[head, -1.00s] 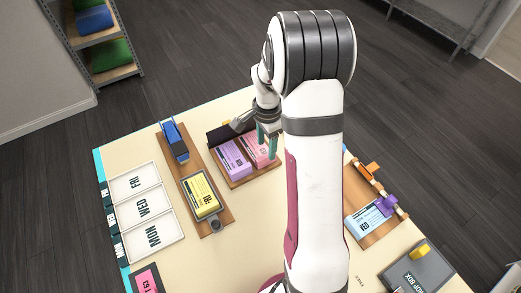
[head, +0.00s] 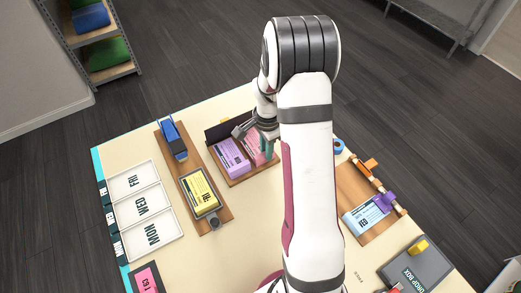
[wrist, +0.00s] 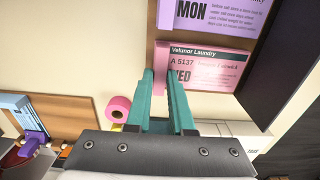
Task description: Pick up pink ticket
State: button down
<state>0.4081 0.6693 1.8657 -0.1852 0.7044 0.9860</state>
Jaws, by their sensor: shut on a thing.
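The pink ticket (head: 254,152) lies in the right part of a wooden holder, beside a purple ticket (head: 232,156). In the wrist view the pink ticket (wrist: 215,66) reads "Velunor Laundry", "A 5137" and "WED". My gripper (head: 267,148) is over the pink ticket in the head view. In the wrist view the teal fingers of my gripper (wrist: 162,74) are shut on the ticket's left edge. The fingers cover part of its print. The purple ticket (wrist: 215,14) shows "MON" just above it.
A yellow ticket block (head: 199,191) and a blue stapler-like tool (head: 174,139) are on a board to the left. White day trays (head: 139,208) stand at the left edge. A light-blue ticket (head: 366,218) and drop box (head: 415,268) are right. A pink roll (wrist: 118,108) is near the fingers.

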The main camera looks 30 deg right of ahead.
jog(key=r, duration=0.4)
jog(key=shift+s+d+r, duration=0.3)
jog(key=shift+s+r, duration=0.05)
jog(key=shift+s, duration=0.05)
jog(key=s+d+r, duration=0.6)
jog(key=s, duration=0.2)
jog(key=shift+s+r, duration=0.15)
jog(key=shift+s, duration=0.2)
jog(key=c, duration=1.3)
grip_release()
grip_shut()
jog(key=shift+d+r, duration=0.1)
jog(key=shift+r, duration=2.4)
